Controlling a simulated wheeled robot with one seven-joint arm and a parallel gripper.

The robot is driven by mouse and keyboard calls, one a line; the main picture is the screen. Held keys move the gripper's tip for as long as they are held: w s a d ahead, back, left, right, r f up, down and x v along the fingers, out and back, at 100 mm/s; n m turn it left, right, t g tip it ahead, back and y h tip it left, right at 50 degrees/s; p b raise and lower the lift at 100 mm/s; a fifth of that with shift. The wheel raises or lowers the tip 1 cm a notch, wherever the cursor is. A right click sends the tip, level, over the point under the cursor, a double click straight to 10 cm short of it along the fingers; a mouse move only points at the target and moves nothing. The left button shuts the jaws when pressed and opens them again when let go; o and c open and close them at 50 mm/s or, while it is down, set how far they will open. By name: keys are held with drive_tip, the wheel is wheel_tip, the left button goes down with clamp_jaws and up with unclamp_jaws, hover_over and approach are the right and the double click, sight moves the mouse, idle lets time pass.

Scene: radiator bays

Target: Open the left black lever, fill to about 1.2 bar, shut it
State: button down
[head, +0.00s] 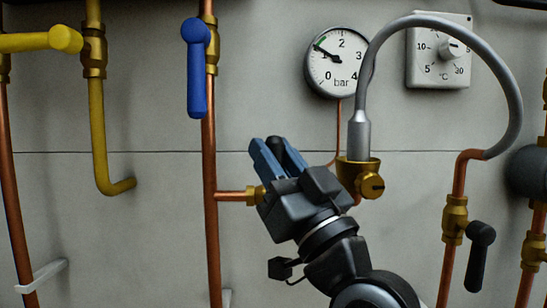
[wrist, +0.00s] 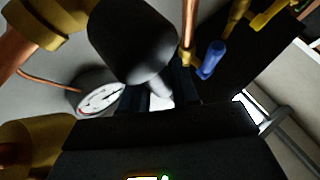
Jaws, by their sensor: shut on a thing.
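The left black lever (head: 294,157) sits on the horizontal filling pipe, its brass valve (head: 257,195) partly hidden behind my gripper. My gripper (head: 276,152) is shut on this lever, which tilts up and to the left, crosswise to the pipe. In the wrist view the lever's rounded dark end (wrist: 130,42) shows large in front of the jaws (wrist: 158,92). The pressure gauge (head: 338,62) has its needle a little above 1 bar, close to a green mark. The gauge (wrist: 98,97) also shows in the wrist view, too small to read.
A grey hose (head: 510,85) arches from a brass fitting (head: 358,175) to the right copper pipe. Another black lever (head: 480,250) hangs at the lower right. A blue lever (head: 197,75), a yellow gas pipe (head: 98,130) and a thermostat (head: 438,50) are on the wall.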

drive_tip(key=shift+f, duration=0.1)
drive_tip(key=c, duration=0.9)
unclamp_jaws()
drive_tip(key=shift+c, duration=0.2)
drive_tip(key=b+v, duration=0.2)
drive_tip(key=v, duration=0.5)
drive_tip(key=shift+s+d+f+b, duration=0.2)
drive_tip(key=shift+s+b, duration=0.1)
